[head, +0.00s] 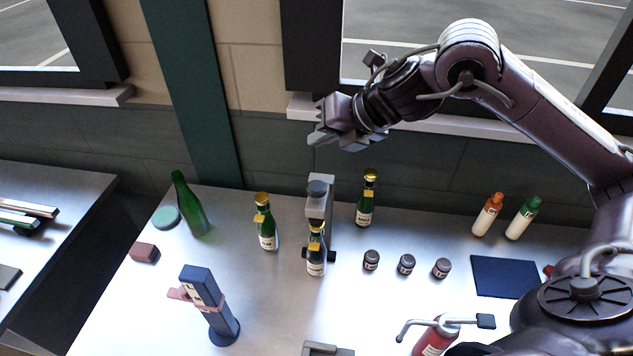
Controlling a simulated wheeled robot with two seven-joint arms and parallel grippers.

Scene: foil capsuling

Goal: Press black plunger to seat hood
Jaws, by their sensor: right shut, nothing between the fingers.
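A grey press (322,206) stands near the back middle of the table, with a dark round plunger (317,187) on top. A dark green bottle (316,262) with a pale label stands upright at the press, below its head. Gold shows at its neck, but I cannot tell how the hood sits. My right gripper (314,138) is shut and empty. It appears above and behind the press in the picture, apart from the plunger, with its fingers pointing left. My left gripper is not in view.
Gold-topped bottles stand left (267,232) and right (366,205) of the press. A plain green bottle (190,206) leans at the far left. Small dark jars (407,264), a blue mat (505,277), a blue stand (207,300) and a red extinguisher-like cylinder (435,339) also occupy the table.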

